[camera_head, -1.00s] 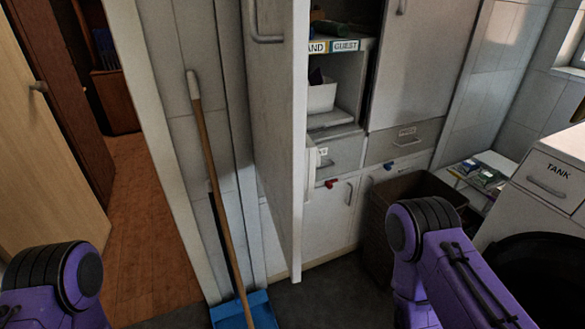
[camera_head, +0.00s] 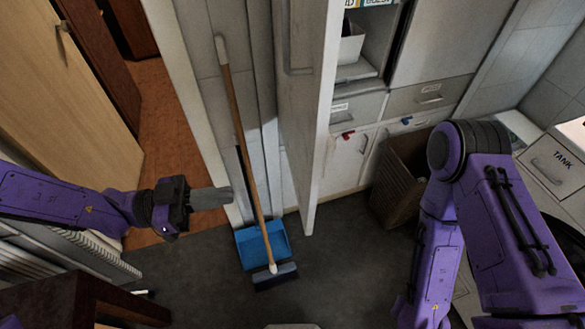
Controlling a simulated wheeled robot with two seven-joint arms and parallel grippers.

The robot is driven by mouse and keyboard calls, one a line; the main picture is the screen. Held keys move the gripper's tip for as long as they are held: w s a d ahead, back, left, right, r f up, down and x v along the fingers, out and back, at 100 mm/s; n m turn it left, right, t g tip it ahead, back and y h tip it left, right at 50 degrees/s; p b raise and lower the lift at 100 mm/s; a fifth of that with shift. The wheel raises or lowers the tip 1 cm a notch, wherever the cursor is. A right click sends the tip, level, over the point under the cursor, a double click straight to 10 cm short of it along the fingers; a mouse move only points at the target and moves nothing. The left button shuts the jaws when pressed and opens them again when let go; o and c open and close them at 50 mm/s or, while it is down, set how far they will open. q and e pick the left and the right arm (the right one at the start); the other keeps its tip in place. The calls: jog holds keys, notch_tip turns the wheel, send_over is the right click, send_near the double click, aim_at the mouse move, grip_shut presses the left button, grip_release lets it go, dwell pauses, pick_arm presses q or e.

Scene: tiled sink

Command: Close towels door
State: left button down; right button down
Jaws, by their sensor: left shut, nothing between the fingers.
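The cabinet door (camera_head: 304,100) is a tall pale panel. It stands open, swung outward and seen nearly edge-on. Behind it to the right are the open cabinet shelves (camera_head: 355,70), with a white box (camera_head: 351,43) on one of them. The door's upper part is cut off by the top of the picture.
A broom (camera_head: 243,140) and blue dustpan (camera_head: 264,245) stand against the wall left of the door. A brown bin (camera_head: 403,180) stands right of it. Dark floor (camera_head: 345,245) in front is clear. A drawer unit labelled TANK (camera_head: 553,165) is at the right.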

aim_at(310, 183)
pick_arm(q)
jog(key=d+p, duration=0.1)
jog(key=d, duration=0.3)
jog(key=w+d+p, duration=0.1)
jog(key=d, duration=0.3)
jog(key=w+d+p, duration=0.1)
jog(key=d+p, duration=0.1)
jog(key=d, duration=0.3)
jog(key=shift+w, duration=0.15)
jog(key=shift+d, duration=0.4)
jog(key=shift+w+f, duration=0.1)
